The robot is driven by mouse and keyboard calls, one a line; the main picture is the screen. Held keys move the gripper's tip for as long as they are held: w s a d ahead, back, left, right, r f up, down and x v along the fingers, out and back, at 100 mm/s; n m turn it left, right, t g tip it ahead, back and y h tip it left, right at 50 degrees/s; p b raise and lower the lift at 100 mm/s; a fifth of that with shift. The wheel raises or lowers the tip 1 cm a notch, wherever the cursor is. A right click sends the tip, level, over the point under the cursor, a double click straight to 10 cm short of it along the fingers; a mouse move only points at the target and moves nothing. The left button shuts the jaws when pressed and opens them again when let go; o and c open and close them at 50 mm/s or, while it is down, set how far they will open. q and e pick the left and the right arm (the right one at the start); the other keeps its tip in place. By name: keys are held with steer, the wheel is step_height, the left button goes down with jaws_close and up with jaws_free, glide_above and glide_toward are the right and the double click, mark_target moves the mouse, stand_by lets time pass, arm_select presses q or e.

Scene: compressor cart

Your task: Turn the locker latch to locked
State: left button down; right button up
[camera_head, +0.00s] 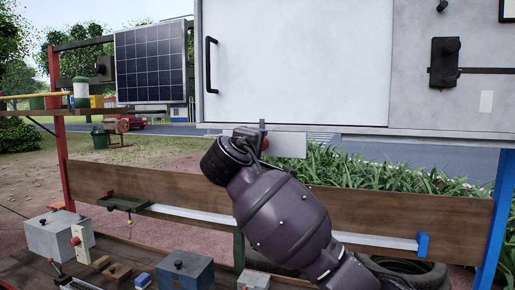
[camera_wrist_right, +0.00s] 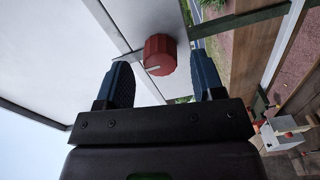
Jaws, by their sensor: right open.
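The locker (camera_head: 300,60) is a pale cabinet with a white door and a black handle on the door's left side. A red knob with a white pointer mark, which looks like the latch (camera_wrist_right: 160,52), is on a pale plate at the locker's lower edge. In the head view only a small red part of it (camera_head: 265,143) shows beside my wrist. My right gripper (camera_wrist_right: 161,60) is open, its two dark blue fingers on either side of the knob with a visible gap at each side. In the head view my right arm hides most of the gripper. My left gripper is not in view.
A black switch box (camera_head: 445,62) is on the panel right of the door. A wooden rail (camera_head: 390,218) and a blue post (camera_head: 497,225) stand below and right. Grey boxes (camera_head: 185,270) and small blocks sit on the lower left shelf. A solar panel (camera_head: 151,63) is at left.

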steer(key=b+v, duration=0.2)
steer(key=v, duration=0.8)
steer(key=shift+w, duration=0.1)
steer(key=a+r+n+t+y, duration=0.25)
steer(key=a+r+y, duration=0.2)
steer(key=y, duration=0.35)
steer(key=d+f+m+y, duration=0.1)
steer(key=d+f+m, duration=0.2)
steer(key=d+f, duration=0.65)
steer(key=s+d+f+m+g+y, duration=0.1)
steer(key=d+f+m, duration=0.25)
steer(key=f, duration=1.15)
steer(key=d+f+m+y, duration=0.1)
steer(key=d+f+m, duration=0.2)
steer(key=d+f, duration=0.7)
steer(key=s+d+f+m+g+h, duration=0.1)
steer(key=s+d+f, duration=0.3)
steer(key=s+f, duration=0.5)
steer(key=s+d+f+m+g+h, duration=0.2)
steer(key=s+d+f+g, duration=0.1)
steer(key=s+f, duration=0.7)
steer(key=s+d+f+m+g+h, duration=0.1)
steer(key=s+d+f+g+h, duration=0.1)
steer(key=s+d+f, duration=0.3)
steer(key=s+f+g, duration=0.1)
steer(key=s+f, duration=0.3)
steer(key=f, duration=0.4)
steer(key=shift+s+d+h, duration=0.2)
steer(key=shift+d+h, duration=0.1)
steer(key=shift+d, duration=0.05)
